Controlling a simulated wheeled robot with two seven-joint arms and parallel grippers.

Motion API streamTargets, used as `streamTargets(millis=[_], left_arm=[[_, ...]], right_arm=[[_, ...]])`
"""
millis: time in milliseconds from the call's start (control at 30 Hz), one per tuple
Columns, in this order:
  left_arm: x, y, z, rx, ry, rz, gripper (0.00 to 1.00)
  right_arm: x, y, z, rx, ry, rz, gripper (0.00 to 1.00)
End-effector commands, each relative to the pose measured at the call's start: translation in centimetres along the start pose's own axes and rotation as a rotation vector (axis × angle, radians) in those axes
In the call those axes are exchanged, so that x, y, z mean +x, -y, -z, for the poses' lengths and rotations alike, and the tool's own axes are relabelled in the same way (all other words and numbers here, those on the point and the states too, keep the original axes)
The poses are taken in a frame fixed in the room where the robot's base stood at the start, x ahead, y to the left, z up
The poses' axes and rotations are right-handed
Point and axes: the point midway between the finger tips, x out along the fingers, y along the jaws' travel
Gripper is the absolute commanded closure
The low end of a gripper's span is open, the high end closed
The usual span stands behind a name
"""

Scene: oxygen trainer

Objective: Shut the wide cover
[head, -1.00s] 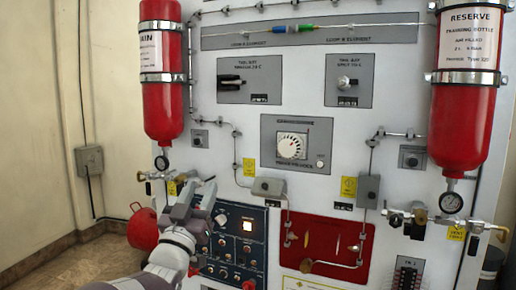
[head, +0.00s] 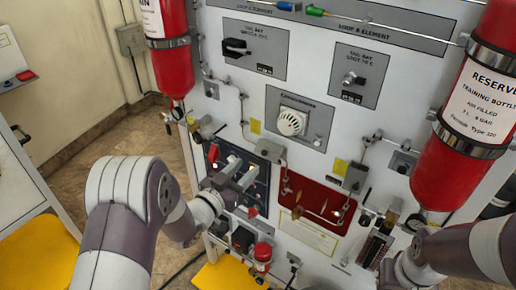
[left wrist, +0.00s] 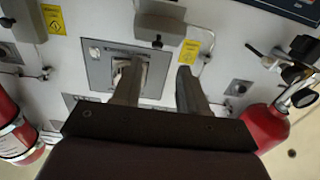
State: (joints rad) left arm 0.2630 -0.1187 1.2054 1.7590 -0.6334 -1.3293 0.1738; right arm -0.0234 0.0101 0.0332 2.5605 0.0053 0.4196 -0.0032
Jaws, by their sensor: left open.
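I cannot pick out the wide cover with certainty in either view. My left gripper (head: 240,171) is in front of the dark blue control panel (head: 262,192) at the lower left of the white board, and hides part of it. In the left wrist view my left gripper (left wrist: 159,68) has its two fingers apart with nothing held between them. Behind one finger is the grey detector plate (left wrist: 100,68). The red recessed panel (head: 322,205) is right of the blue panel in the head view. My right arm comes in at the lower right; its fingers do not show.
Red bottles hang at the left (head: 172,68) and right (head: 455,150) of the board, with gauges and valves below. Thin pipes and grey boxes stand out from the board. A white table (head: 25,185) is at the left. Open floor lies between it and the board.

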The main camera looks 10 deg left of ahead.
Motion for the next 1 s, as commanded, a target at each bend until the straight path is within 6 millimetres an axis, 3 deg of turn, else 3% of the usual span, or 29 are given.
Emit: streamTargets(millis=[33,200,400,633,667,700,800,1000], left_arm=[[1.4,-0.2,0.5,-0.001,0.001,-0.005,0.57],[4.5,-0.1,0.3,0.000,0.000,-0.001,0.57],[5.8,0.0,0.1,0.000,0.000,0.000,0.57],[5.9,0.0,0.1,0.000,-0.001,0.001,0.57],[5.9,0.0,0.1,0.000,-0.001,0.001,0.60],[5.9,0.0,0.1,0.000,-0.001,0.001,0.73],[5.9,0.0,0.1,0.000,-0.001,0.001,1.00],[5.9,0.0,0.0,0.001,-0.003,0.000,1.00]], right_arm=[[-1.1,0.0,0.1,0.000,0.000,0.000,1.00],[-2.1,0.0,0.3,0.000,0.000,0.000,1.00],[-2.4,0.0,0.3,0.000,0.000,0.000,1.00],[-2.3,0.0,0.3,0.000,0.000,0.000,1.00],[-2.3,0.0,0.3,0.000,0.000,0.000,1.00],[-2.3,0.0,0.3,0.000,0.000,0.000,1.00],[-2.3,0.0,0.3,0.000,0.000,0.000,1.00],[-2.2,0.0,0.3,0.000,0.000,0.000,1.00]])
